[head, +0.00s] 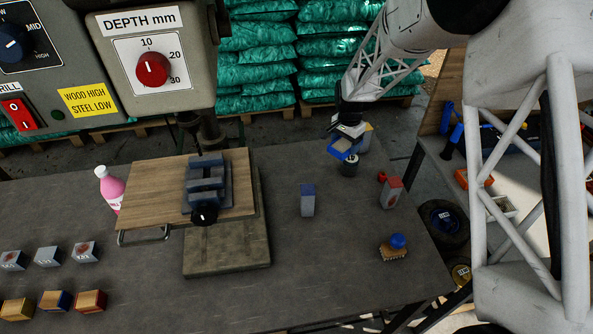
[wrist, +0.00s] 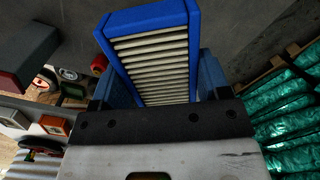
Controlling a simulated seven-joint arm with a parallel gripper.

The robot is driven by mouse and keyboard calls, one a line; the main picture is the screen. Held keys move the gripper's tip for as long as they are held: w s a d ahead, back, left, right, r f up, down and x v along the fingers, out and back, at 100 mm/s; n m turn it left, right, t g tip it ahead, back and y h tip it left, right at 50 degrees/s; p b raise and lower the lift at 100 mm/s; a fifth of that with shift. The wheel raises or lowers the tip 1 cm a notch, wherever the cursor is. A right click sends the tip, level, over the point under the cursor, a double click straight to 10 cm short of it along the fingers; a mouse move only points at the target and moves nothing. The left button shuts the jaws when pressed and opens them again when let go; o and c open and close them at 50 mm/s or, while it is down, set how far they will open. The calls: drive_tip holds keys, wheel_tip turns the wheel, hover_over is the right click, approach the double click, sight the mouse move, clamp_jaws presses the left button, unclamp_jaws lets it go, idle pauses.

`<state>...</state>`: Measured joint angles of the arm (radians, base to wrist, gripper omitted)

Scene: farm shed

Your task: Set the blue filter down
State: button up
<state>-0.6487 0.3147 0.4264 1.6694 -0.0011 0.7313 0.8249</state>
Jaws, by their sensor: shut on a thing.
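The blue filter (wrist: 186,18) has a blue frame around pale pleats and fills the upper middle of the wrist view. In the head view the filter (head: 340,150) shows small, near the back right of the grey workbench (head: 290,290). My gripper (wrist: 160,88) is shut on it, with one blue finger on each side. In the head view my gripper (head: 346,137) reaches down from the upper right. I cannot tell whether the filter touches anything below it.
A small dark cylinder (head: 350,167) stands just below the filter in the picture. A grey blue-topped block (head: 308,200), a grey red-topped block (head: 391,192) and a blue-knobbed brush (head: 393,252) are nearby. A drill vise (head: 205,185) stands left. The bench's front middle is clear.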

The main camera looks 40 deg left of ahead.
drive_tip(key=n, duration=0.2)
hover_over(296, 170)
drive_tip(key=shift+f, duration=0.1)
drive_tip(key=shift+f, duration=3.1)
drive_tip(key=shift+f, duration=0.1)
drive_tip(key=shift+f, duration=1.8)
drive_tip(key=shift+f, duration=0.1)
drive_tip(key=o, duration=0.9)
drive_tip(key=shift+o, duration=0.2)
